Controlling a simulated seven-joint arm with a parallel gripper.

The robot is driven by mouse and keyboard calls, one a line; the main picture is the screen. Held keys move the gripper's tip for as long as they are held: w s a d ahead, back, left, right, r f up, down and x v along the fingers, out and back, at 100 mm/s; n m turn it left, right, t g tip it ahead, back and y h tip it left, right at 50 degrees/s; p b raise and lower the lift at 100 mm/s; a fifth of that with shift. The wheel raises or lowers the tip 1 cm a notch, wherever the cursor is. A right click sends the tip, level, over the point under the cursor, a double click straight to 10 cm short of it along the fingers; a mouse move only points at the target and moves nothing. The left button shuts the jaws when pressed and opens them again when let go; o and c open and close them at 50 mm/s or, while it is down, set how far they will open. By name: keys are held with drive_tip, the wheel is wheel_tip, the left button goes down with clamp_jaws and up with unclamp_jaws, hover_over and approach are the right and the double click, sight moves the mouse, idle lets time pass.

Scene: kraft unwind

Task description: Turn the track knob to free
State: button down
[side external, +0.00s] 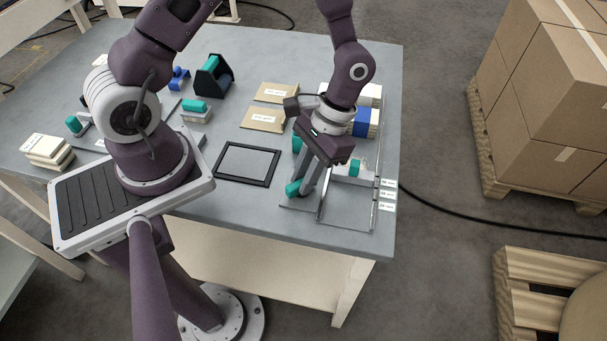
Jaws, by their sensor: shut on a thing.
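My gripper (302,192) points down at the front right of the table and is shut on a teal knob (292,188). The knob sits at the left front of a flat fixture with pale metal rails (345,221). The fingers cover part of the knob, and no marking for its setting can be read. Another teal piece (355,168) stands on a white block on the fixture, right of my gripper. A further teal piece (297,145) shows partly behind my gripper.
White labels (388,194) line the fixture's right edge. A black empty frame (247,164) lies to the left, with kraft envelopes (263,119) behind it. A blue-banded stack (361,122) stands behind my gripper. Bare grey table (235,198) lies in front of the frame.

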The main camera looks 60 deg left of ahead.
drive_tip(key=m, duration=0.2)
drive_tip(key=m+y, duration=0.1)
drive_tip(key=m, duration=0.1)
drive_tip(key=shift+d+m+t+y, duration=0.15)
drive_tip(key=shift+m+t+y, duration=0.45)
drive_tip(key=shift+m+y, duration=0.3)
drive_tip(key=shift+m, duration=1.2)
drive_tip(key=shift+d, duration=0.1)
drive_tip(key=c, duration=1.4)
unclamp_jaws()
drive_tip(key=shift+s, duration=0.1)
drive_tip(key=shift+o, duration=0.2)
drive_tip(key=v, duration=0.7)
drive_tip(key=shift+r, duration=0.1)
